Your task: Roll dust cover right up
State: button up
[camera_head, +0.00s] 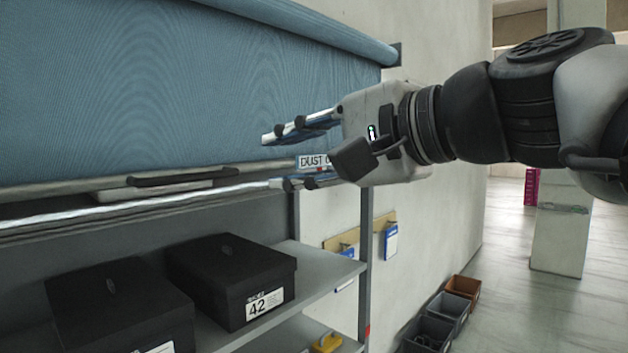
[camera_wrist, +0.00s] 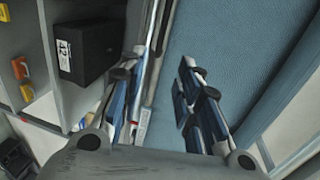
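The blue dust cover (camera_head: 180,85) hangs from a roller (camera_head: 300,25) at the top of the shelf, covering its upper part. Along its lower edge runs a grey bar (camera_head: 60,195) with a dark handle (camera_head: 180,176). My gripper (camera_head: 270,160) is open and empty, to the right of the handle, its fingers pointing left, one above the bar's level and one lower. In the wrist view the cover (camera_wrist: 235,50) fills the right, and my two fingers are spread apart. A label reading "DUST" (camera_head: 313,161) is partly hidden behind my gripper.
Below the cover, black shoe boxes (camera_head: 232,280) stand on a grey shelf (camera_head: 325,275), one marked 42. A shelf post (camera_head: 365,250) stands at the right end. Bins (camera_head: 445,305) sit on the floor by the wall. The floor (camera_head: 530,320) at right is clear.

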send_near(207, 175)
jog(key=p+x, duration=0.1)
jog(key=x, duration=0.9)
jog(key=shift+w+a+f+p, duration=0.1)
jog(key=shift+w+a+p, duration=0.1)
jog(key=shift+a+p, duration=0.15)
jog(key=shift+d, duration=0.1)
grip_shut()
